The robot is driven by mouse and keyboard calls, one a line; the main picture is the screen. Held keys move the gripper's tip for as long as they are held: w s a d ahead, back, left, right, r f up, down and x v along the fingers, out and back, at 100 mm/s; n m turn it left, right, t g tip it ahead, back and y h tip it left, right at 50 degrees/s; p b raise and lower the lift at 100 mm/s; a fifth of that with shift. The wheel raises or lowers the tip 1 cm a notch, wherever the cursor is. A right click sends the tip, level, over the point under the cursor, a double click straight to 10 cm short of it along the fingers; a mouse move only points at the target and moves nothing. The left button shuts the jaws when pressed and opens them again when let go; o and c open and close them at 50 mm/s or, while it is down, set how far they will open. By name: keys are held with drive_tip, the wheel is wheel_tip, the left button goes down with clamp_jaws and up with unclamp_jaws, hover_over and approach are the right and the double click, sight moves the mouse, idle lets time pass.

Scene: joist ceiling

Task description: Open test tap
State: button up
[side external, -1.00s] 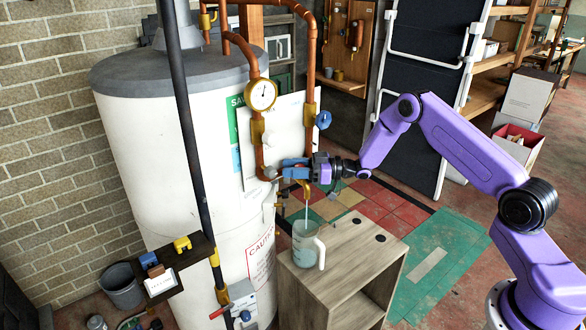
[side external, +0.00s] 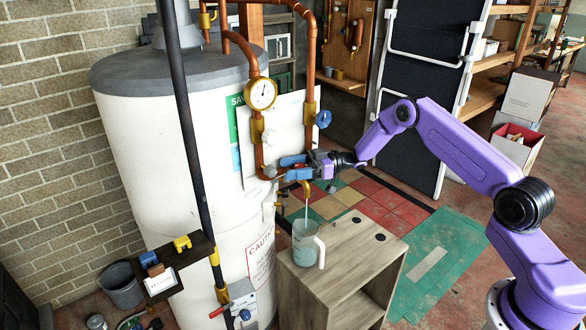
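The test tap is a brass tap (side external: 304,186) with its spout pointing down, low on the copper pipework in front of the white tank. Blue parts show just above the spout, and I cannot tell which are the tap's handle and which my fingers. A thin pale stream of water runs from the spout into a clear jug (side external: 305,247) that holds some liquid. My gripper (side external: 297,166) reaches in from the right, right at the tap. The parts overlap, so its finger gap and any contact with the handle are unclear.
The jug stands on a wooden cabinet (side external: 365,236). The white tank (side external: 150,150) is close behind the tap. A pressure gauge (side external: 261,94) and a blue valve knob (side external: 323,119) sit on the pipes above. A dark upright pole (side external: 186,120) stands left. The floor at right is open.

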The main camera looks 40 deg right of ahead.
drive_tip(key=v, duration=1.7)
drive_tip(key=shift+d, duration=0.2)
drive_tip(key=shift+s, duration=0.1)
